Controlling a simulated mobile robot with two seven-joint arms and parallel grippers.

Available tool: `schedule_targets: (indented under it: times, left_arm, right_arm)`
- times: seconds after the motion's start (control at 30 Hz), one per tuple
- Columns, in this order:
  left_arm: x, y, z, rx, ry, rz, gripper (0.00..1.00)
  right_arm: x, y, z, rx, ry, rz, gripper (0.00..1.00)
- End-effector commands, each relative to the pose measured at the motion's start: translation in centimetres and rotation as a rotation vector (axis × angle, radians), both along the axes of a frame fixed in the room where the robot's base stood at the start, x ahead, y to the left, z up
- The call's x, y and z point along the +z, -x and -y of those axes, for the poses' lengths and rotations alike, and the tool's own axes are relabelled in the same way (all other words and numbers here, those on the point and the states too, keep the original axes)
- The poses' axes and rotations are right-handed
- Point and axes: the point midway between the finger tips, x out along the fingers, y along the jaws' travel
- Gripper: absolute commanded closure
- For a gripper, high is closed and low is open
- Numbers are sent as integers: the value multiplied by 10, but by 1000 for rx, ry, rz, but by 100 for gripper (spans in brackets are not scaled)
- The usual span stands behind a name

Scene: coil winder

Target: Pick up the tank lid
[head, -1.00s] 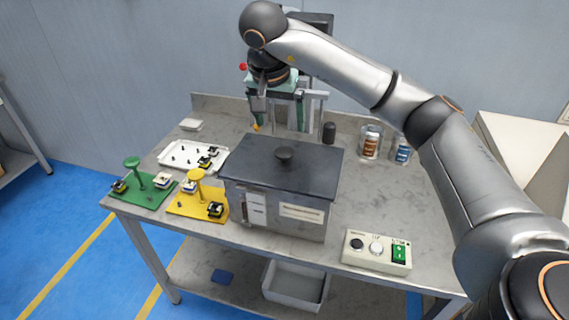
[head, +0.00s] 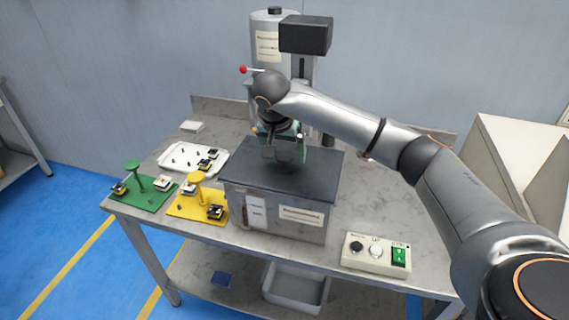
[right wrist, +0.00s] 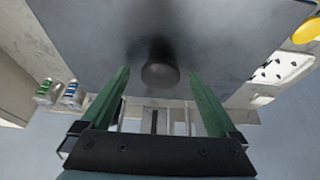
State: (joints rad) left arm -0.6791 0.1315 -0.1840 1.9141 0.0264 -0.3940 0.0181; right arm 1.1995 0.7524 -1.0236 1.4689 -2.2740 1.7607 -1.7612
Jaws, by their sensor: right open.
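The tank lid (head: 250,175) is a dark grey flat plate lying on the grey metal tank (head: 265,215) on the workbench. Its round dark knob shows in the right wrist view (right wrist: 160,75); in the head view my gripper hides it. My right gripper (head: 284,153) is over the lid, pointing down. In the right wrist view my right gripper (right wrist: 160,85) is open, with its two green fingers apart and the knob between them in the picture, a little beyond the tips. I cannot tell the exact height gap. My left gripper is not in view.
A control box (head: 376,254) with a green switch stands at the front right. A yellow stand (head: 197,204), a green stand (head: 138,190) and a white tray (head: 185,158) are to the left. A machine column (head: 268,50) with a red-knobbed lever rises behind.

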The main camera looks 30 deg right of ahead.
Motion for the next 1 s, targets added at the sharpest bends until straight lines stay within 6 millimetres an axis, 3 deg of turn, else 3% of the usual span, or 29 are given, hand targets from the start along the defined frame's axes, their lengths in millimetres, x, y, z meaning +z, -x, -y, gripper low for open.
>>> schedule_targets:
  times: [0.2,1.0]
  left_arm:
    - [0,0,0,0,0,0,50]
    - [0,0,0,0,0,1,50]
  right_arm:
    - [-1,0,0,1,-1,1,5]
    - [0,0,0,0,-1,1,95]
